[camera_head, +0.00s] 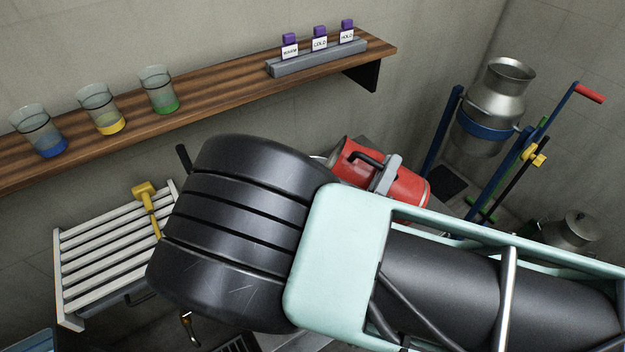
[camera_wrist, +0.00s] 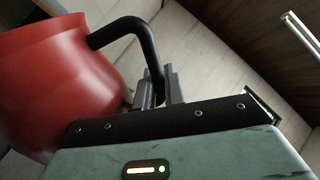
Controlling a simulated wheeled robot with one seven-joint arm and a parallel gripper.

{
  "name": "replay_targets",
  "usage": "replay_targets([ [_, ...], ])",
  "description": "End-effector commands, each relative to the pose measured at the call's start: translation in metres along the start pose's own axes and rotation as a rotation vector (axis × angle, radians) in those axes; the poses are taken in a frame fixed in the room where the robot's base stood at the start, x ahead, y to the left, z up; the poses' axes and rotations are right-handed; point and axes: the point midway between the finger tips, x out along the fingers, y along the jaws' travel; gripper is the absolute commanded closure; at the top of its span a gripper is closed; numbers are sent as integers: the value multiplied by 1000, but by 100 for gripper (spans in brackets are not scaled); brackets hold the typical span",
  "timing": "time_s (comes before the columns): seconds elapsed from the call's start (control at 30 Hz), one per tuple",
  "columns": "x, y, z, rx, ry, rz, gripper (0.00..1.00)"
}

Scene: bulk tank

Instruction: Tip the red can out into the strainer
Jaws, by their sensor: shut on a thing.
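The red can (camera_head: 411,186) is in the head view, behind my arm and right of centre. It is tilted well over, with its wider end toward the upper left. In the wrist view the red can (camera_wrist: 50,85) fills the left side, with its black handle (camera_wrist: 125,27) curving down to my gripper. My gripper (camera_wrist: 160,84) is shut on this handle. I cannot make out the strainer; a pale rim (camera_head: 321,158) shows just left of the can, mostly hidden by my arm, and I cannot tell what it belongs to.
A wooden shelf (camera_head: 215,93) holds several glasses and a labelled grey rack (camera_head: 318,58). A white slatted rack (camera_head: 100,255) with a yellow tool (camera_head: 146,192) is at left. A metal churn (camera_head: 495,105) hangs in a blue stand at right. A lidded pot (camera_head: 573,232) stands at far right.

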Motion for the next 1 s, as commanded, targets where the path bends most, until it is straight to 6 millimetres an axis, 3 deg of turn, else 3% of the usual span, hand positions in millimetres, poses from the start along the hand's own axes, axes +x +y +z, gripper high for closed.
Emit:
replay_targets([
  [1.0,4,-6,20,-108,-84,-64,100],
])
